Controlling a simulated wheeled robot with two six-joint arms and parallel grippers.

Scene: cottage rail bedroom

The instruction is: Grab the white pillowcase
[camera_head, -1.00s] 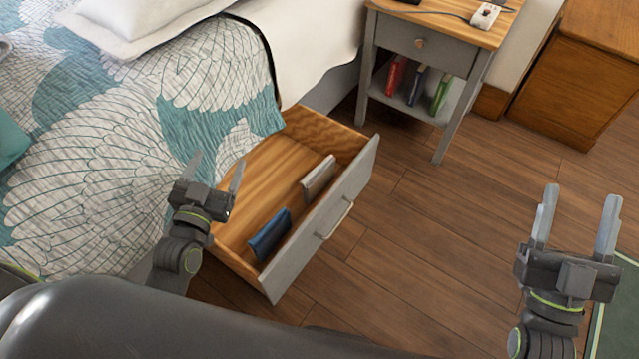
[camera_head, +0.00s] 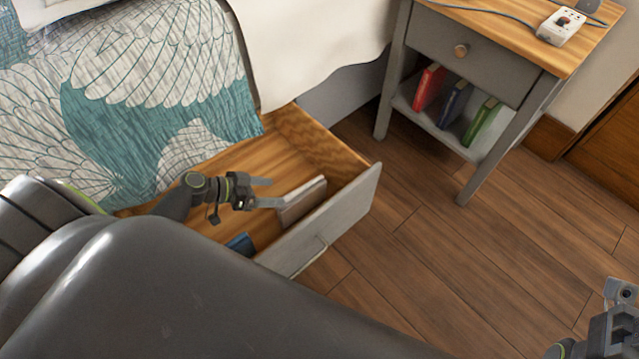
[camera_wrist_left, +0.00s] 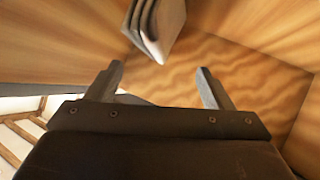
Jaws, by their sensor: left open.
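The white pillowcase (camera_head: 302,200) is a folded, pale bundle standing on edge in the open bed drawer, against the drawer's front panel. In the left wrist view it is the layered fold (camera_wrist_left: 158,28) at the top, just beyond the fingertips and roughly centred between them. My left gripper (camera_head: 268,192) is inside the drawer, open and empty, with its fingers pointing at the pillowcase's near end. Whether a finger touches it is unclear. My right gripper (camera_head: 622,298) is partly cut off at the lower right edge, away from the drawer; its jaw state is unclear.
The wooden drawer (camera_head: 335,208) has a grey front with a handle. A dark blue folded item (camera_head: 240,244) lies in it, partly hidden by my arm. The bed (camera_head: 150,110) overhangs its back. A nightstand (camera_head: 480,50) stands behind right; wooden floor (camera_head: 430,270) is clear.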

